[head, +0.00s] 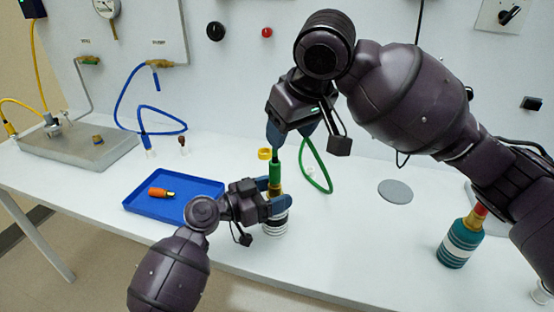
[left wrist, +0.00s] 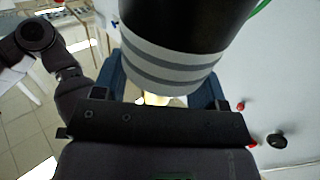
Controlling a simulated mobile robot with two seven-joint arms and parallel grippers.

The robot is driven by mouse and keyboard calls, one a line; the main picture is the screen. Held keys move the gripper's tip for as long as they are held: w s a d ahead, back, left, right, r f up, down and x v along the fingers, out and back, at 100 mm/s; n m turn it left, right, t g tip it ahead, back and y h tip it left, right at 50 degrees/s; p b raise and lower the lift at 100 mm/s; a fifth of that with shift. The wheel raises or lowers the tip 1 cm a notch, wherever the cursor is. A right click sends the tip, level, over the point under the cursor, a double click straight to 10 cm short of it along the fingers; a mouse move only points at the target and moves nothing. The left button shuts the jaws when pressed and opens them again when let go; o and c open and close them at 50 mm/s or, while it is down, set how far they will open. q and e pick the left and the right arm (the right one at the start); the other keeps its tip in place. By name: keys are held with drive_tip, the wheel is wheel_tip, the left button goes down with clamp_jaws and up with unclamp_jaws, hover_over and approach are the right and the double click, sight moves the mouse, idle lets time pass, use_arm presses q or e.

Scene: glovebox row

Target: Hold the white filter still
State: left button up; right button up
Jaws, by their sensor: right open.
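The white filter (head: 276,226) stands upright on the bench, with dark and grey bands. A brass neck and green top piece (head: 275,171) rise above it. My left gripper (head: 272,196) is at its neck, one finger on each side. The left wrist view shows the banded filter body (left wrist: 170,62) close up and a bright yellowish part between the blue fingers (left wrist: 160,95). Whether the fingers press on it is unclear. My right gripper (head: 290,134) is open above the green top piece, its fingers apart.
A blue tray (head: 200,208) with an orange-and-brass piece (head: 160,193) lies left of the filter. A green hose (head: 324,180) loops to its right. A teal banded bottle (head: 458,244) and grey disc (head: 395,191) are farther right. A yellow ring (head: 264,154) is behind.

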use_arm(q)
drive_tip(key=shift+o, duration=1)
drive_tip(key=shift+w+f, duration=0.1)
drive_tip(key=shift+f, duration=0.05)
drive_tip(key=shift+r, duration=0.2)
drive_tip(key=shift+r, duration=0.1)
drive_tip(key=shift+a, duration=0.15)
drive_tip(key=v, duration=1.1)
drive_tip(key=shift+s+a, duration=0.3)
